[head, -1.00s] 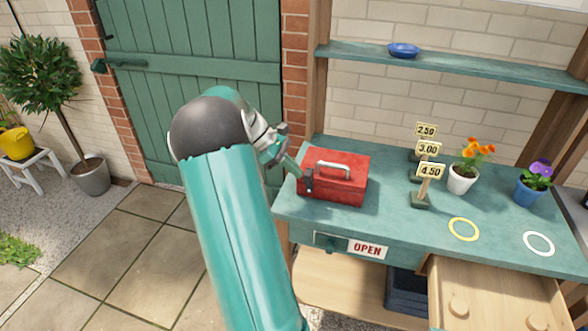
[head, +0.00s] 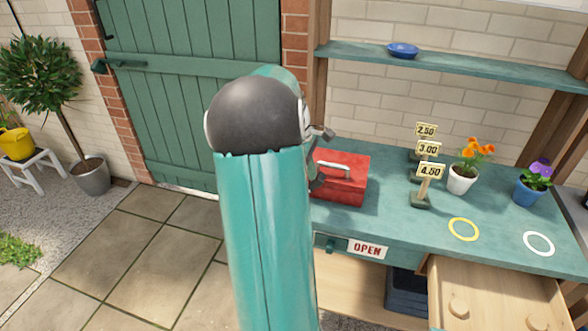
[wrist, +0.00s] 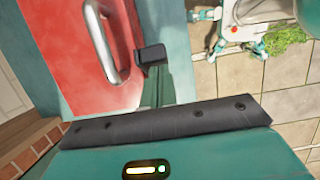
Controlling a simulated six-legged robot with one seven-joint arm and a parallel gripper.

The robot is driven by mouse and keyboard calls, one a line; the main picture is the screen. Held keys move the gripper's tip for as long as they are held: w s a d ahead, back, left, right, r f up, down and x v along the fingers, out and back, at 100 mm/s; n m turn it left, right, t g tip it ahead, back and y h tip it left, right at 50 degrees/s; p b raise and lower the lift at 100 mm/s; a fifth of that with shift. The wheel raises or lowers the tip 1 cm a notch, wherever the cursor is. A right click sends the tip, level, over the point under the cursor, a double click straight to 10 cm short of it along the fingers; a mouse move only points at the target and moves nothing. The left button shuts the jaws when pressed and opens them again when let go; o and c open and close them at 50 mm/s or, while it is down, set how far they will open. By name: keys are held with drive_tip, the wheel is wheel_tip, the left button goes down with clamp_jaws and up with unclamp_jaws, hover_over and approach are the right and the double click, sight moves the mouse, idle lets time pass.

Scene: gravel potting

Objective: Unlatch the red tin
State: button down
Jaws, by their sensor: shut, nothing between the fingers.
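The red tin (head: 345,178) stands on the left end of the teal bench, with a pale metal handle on top. Its lid looks shut, and my arm hides its left part in the head view. In the wrist view the red tin (wrist: 72,62) fills the upper left, with the handle running across it. My gripper (wrist: 152,54) is shut and empty, its dark tips right at the tin's edge beside the handle. I cannot tell whether they touch it. I cannot make out the latch in either view.
Price signs (head: 430,171), an orange-flowered pot (head: 461,179) and a purple-flowered pot (head: 530,188) stand to the right on the bench (head: 390,215). Yellow (head: 463,229) and white (head: 539,243) rings lie near its front. A drawer (head: 500,297) is open below. Bench space right of the tin is clear.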

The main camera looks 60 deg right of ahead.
sight(322, 178)
drive_tip(key=s+t, duration=0.3)
drive_tip(key=shift+s+d+f+t+y, duration=0.25)
drive_tip(key=shift+f+t+y, duration=0.05)
drive_tip(key=shift+f+t, duration=0.1)
drive_tip(key=s+f+t, duration=0.1)
drive_tip(key=t, duration=0.1)
drive_tip(key=s+f+t, duration=0.2)
drive_tip(key=t, duration=0.1)
drive_tip(key=s+f+t+y, duration=0.1)
drive_tip(key=t, duration=0.1)
drive_tip(key=shift+s+d+f, duration=0.2)
drive_tip(key=shift+s+d, duration=0.1)
drive_tip(key=shift+d, duration=0.1)
drive_tip(key=shift+s+f, duration=0.2)
drive_tip(key=shift+f, duration=0.25)
drive_tip(key=shift+f, duration=0.15)
